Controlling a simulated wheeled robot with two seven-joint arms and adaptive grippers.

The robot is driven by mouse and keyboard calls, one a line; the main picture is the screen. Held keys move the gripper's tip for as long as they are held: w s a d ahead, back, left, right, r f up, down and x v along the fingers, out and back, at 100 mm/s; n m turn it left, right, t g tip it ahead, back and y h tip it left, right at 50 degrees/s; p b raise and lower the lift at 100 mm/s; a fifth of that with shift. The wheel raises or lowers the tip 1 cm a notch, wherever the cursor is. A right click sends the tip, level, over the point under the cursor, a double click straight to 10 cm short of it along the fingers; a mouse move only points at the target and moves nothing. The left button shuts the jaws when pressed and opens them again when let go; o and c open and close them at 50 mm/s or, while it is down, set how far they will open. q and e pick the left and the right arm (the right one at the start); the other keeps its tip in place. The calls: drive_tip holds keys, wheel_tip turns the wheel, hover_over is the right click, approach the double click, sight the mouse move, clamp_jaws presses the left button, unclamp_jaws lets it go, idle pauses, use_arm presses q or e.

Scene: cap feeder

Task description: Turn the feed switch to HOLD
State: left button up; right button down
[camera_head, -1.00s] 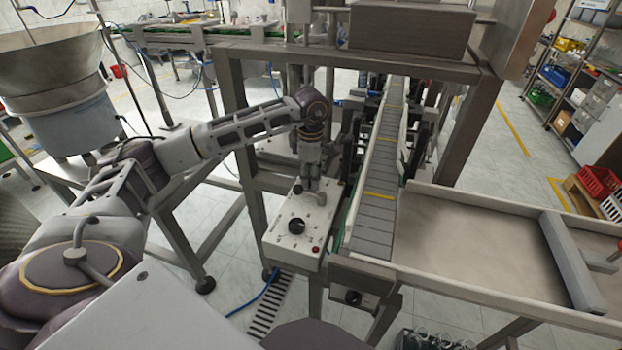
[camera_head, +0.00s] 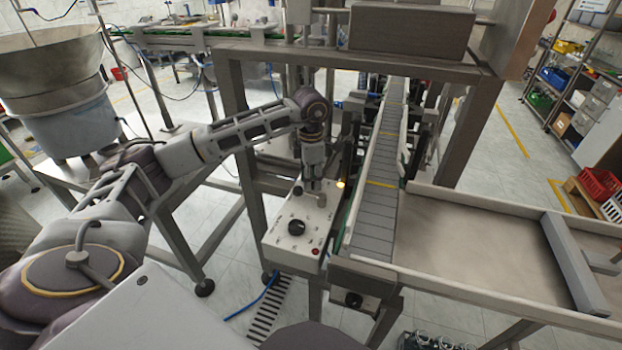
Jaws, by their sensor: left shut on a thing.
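The white control box (camera_head: 283,240) stands left of the conveyor. A black round knob (camera_head: 297,227) and a small red button (camera_head: 316,251) are on its top face. My left gripper (camera_head: 313,191) points down over the far part of this face. It is shut on the feed switch, which its fingers mostly hide. Its labels and exact setting are too small to read. A small dark round part shows just left of the fingers and a grey part just right. My right gripper is not in view.
A slatted conveyor (camera_head: 375,220) runs close to the right of the box, with a metal tray table (camera_head: 450,240) beyond. A frame post (camera_head: 246,150) stands behind my left forearm. A large feeder bowl (camera_head: 50,60) is at the far left. A yellow light (camera_head: 340,184) glows beside the gripper.

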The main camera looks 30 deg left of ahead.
use_arm(q)
drive_tip(key=shift+r, duration=0.1)
drive_tip(key=o, duration=0.8)
drive_tip(key=shift+r, duration=5.95)
